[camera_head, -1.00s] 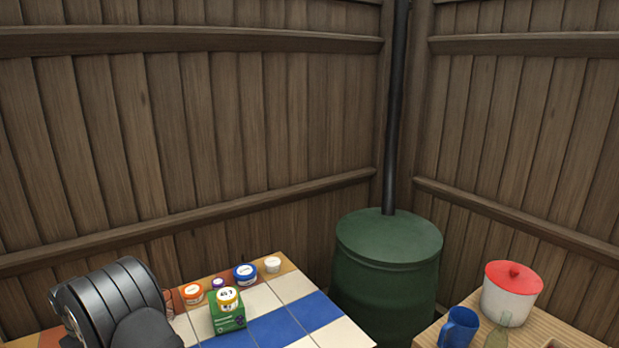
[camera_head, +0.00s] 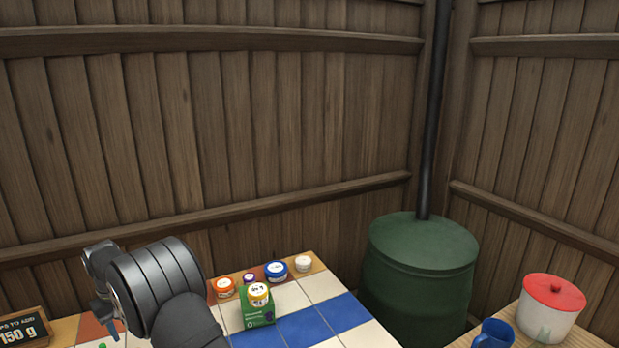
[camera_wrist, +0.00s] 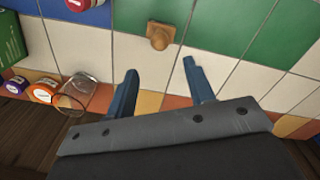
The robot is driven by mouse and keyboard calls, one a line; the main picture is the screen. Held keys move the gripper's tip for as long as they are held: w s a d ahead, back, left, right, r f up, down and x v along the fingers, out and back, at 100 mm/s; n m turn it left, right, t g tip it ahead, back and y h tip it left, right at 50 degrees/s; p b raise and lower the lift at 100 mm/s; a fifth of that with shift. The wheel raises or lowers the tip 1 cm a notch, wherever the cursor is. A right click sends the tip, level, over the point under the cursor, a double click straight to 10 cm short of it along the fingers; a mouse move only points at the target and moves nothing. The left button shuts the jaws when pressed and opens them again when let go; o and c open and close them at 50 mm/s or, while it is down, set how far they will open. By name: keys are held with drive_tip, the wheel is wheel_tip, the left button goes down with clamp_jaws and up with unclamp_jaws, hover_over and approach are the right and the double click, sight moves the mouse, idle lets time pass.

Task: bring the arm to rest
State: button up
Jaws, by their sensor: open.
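My gripper (camera_wrist: 160,92) shows in the wrist view with its two blue fingers spread apart and nothing between them. It hangs over the tiled table (camera_wrist: 225,65). In the head view the dark arm rises at the lower left, and the gripper is mostly hidden by the wrist, with a bluish finger showing beside it. A small wooden knob-like piece (camera_wrist: 160,36) lies on the tiles just beyond the fingertips. A clear glass (camera_wrist: 78,92) is to the left of the fingers.
A green box (camera_head: 257,306), an orange-lidded jar (camera_head: 223,287) and a blue-lidded jar (camera_head: 276,271) stand on the tiled table. A chalkboard sign (camera_head: 22,330) is far left. A green barrel (camera_head: 420,270), a red-lidded pot (camera_head: 551,310) and a blue mug (camera_head: 494,333) are right.

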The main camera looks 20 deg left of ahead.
wheel_tip(320, 180, down, 11)
drive_tip(key=shift+w+d+f, duration=0.1)
drive_tip(key=shift+f, duration=0.05)
drive_tip(key=r, duration=0.5)
drive_tip(key=shift+w+d+r, duration=0.1)
drive_tip(key=shift+w+d, duration=0.1)
drive_tip(key=shift+w, duration=0.1)
drive_tip(key=w+d+r, duration=0.2)
drive_tip(key=d, duration=0.1)
drive_tip(key=w+d+r, duration=0.2)
drive_tip(key=d, duration=0.1)
drive_tip(key=w+d+r, duration=0.2)
drive_tip(key=d, duration=0.2)
drive_tip(key=shift+r, duration=0.25)
drive_tip(key=d, duration=2.3)
drive_tip(key=s+a+f, duration=0.3)
drive_tip(key=a+f, duration=0.4)
drive_tip(key=a, duration=0.3)
drive_tip(key=shift+s+a+n, duration=0.2)
drive_tip(key=shift+s+n, duration=0.05)
drive_tip(key=shift+n, duration=0.15)
